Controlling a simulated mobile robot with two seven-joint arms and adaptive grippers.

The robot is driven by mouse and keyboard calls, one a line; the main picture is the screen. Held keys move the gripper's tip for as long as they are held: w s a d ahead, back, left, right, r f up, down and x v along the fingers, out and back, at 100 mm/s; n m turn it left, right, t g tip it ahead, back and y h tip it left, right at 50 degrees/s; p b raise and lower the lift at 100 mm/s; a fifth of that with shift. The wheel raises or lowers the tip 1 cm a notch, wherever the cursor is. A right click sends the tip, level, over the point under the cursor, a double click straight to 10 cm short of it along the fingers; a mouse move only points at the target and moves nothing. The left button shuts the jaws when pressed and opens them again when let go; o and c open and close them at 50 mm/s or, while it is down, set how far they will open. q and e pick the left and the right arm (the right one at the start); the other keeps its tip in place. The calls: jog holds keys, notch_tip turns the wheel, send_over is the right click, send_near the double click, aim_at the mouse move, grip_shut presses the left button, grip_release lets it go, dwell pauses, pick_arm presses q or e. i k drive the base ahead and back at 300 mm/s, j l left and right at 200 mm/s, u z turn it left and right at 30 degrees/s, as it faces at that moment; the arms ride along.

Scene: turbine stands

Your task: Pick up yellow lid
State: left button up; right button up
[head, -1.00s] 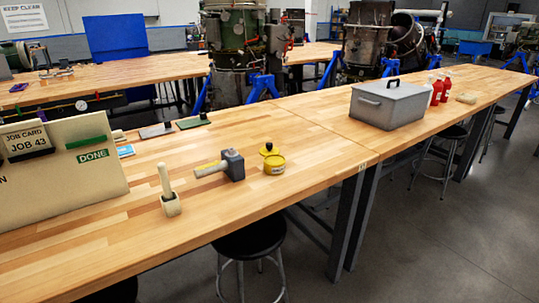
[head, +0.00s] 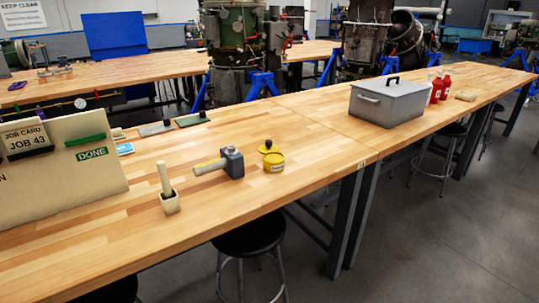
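The yellow lid (head: 268,147) with a dark knob lies on the wooden workbench, just behind a round yellow tin (head: 274,162). The lid and tin appear close together; I cannot tell whether they touch. A mallet (head: 222,163) with a grey head and a pale handle lies to their left. Neither of my grippers shows in the head view.
A job card board (head: 65,165) stands at left. A grey lidded box (head: 388,103) and red bottles (head: 441,88) stand at right. Bench (head: 310,150) around the tin is clear.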

aim_at(268, 147)
jog(key=i+l, duration=0.2)
jog(key=l, duration=0.15)
jog(key=i+l, duration=0.15)
jog(key=l, duration=0.2)
jog(key=i+l, duration=0.2)
jog(key=l, duration=0.15)
jog(key=i+l+u, duration=0.1)
jog(key=l, duration=0.3)
jog(key=i, duration=0.1)
